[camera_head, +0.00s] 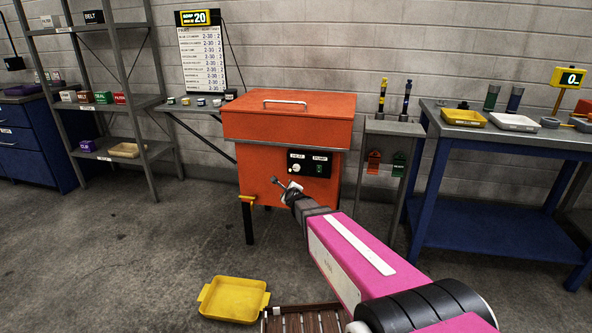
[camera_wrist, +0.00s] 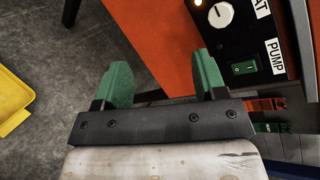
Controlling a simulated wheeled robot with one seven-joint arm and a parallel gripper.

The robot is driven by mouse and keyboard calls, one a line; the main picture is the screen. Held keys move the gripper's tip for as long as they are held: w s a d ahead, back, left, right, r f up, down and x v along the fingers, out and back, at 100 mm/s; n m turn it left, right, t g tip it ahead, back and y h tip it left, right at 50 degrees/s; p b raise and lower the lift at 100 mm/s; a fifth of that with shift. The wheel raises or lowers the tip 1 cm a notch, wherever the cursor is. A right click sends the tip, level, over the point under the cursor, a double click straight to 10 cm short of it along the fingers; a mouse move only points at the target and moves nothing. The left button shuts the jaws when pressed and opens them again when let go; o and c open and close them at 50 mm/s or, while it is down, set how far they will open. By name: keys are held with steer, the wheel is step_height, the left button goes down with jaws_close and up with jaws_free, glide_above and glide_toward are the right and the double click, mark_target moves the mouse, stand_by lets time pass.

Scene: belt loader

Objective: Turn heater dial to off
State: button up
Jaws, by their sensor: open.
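The heater dial (camera_head: 296,168) is a round white knob on the black control panel (camera_head: 318,170) of the orange washer cabinet (camera_head: 258,165). In the wrist view the dial (camera_wrist: 220,15) is at the top edge, right of centre, beside a partly cut-off label. Its pointer setting is too small to read. My gripper (camera_head: 282,185) is in front of the cabinet, below and left of the dial in the head view. In the wrist view the green fingers of my gripper (camera_wrist: 162,66) are spread with nothing between them, apart from the dial.
A green pump switch (camera_wrist: 244,68) is just below the dial on the same panel. A yellow tray (camera_head: 234,299) lies on the floor at front. A blue bench (camera_head: 500,143) stands at right, and a grey shelf rack (camera_head: 112,103) at left.

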mark_target(296, 168)
steer(key=w+d+m+t+h, duration=0.1)
steer(key=w+m+h, duration=0.1)
steer(key=w+m, duration=0.3)
steer(key=w+d+r+m+t+h, duration=0.1)
steer(key=w+d+m+h, duration=0.1)
steer(key=w+m, duration=0.3)
steer(key=w+d+r+m+t+h, duration=0.1)
steer(key=w+m+h, duration=0.2)
steer(key=w+m, duration=0.2)
steer(key=shift+w+d+r+m+h, duration=0.2)
steer(key=shift+w+m+h, duration=0.1)
steer(key=shift+m, duration=0.3)
steer(key=shift+s, duration=0.1)
steer(key=c, duration=0.9)
